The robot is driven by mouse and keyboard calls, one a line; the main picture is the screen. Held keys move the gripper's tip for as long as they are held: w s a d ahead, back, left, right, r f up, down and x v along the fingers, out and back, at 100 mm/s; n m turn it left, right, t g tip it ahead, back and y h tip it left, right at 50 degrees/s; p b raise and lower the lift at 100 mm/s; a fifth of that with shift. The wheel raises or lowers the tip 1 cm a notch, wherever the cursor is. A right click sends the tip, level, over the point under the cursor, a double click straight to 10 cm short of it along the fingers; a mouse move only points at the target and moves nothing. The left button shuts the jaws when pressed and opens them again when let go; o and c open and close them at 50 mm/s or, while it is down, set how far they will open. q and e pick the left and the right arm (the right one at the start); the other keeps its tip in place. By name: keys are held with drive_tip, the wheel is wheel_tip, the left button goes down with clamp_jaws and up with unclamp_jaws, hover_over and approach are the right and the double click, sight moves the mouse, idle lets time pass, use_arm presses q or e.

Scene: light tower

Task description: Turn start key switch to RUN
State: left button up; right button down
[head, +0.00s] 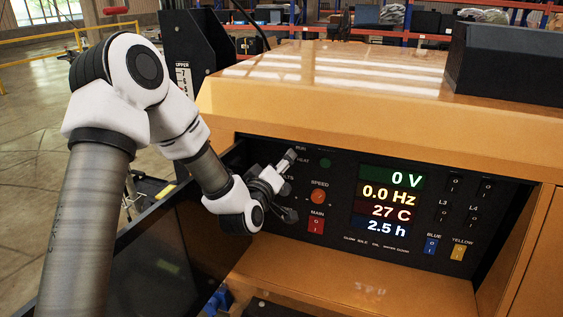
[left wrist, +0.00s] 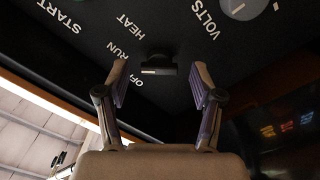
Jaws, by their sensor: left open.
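The start key switch (left wrist: 157,68) is a small dark key on the black panel in the left wrist view. The labels OFF, RUN, HEAT and START run along its left side. I cannot tell for certain which label it points at. My left gripper (left wrist: 160,82) is open, with one finger to each side of the key and clear gaps on both sides. In the head view my left gripper (head: 288,165) is at the panel's upper left, by the RUN and HEAT labels, and hides the key. My right gripper is not in view.
The control panel (head: 338,240) sits recessed in an orange housing (head: 310,90). An orange SPEED knob (head: 319,196), a red MAIN switch (head: 316,225) and a green lamp (head: 325,163) are close to the gripper. The display (head: 388,200) reads 0 V and 0.0 Hz. An orange ledge lies below.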

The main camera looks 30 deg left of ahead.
use_arm(q)
drive_tip(key=v, duration=0.6)
drive_tip(key=shift+s, duration=0.1)
